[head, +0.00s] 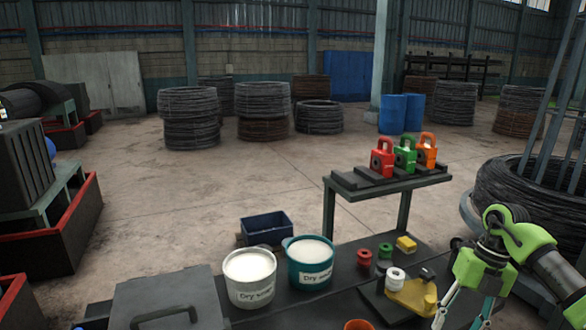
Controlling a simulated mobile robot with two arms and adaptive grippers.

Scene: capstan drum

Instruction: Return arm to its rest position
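My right arm comes in from the lower right, with a green and dark-jointed wrist. My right gripper (463,316) points down over the right end of the dark workbench (335,308). Its two fingers are spread apart and nothing shows between them; the tips are at or past the bottom edge. It is just right of a yellow part (412,296) on the bench. My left arm and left gripper are not in view.
Two buckets labelled "Dry soap", white (250,277) and teal (309,262), stand on the bench beside a grey lidded box (166,302). A raised shelf (388,184) holds red, green and orange handled blocks (405,155). A large wire coil (520,190) stands at right.

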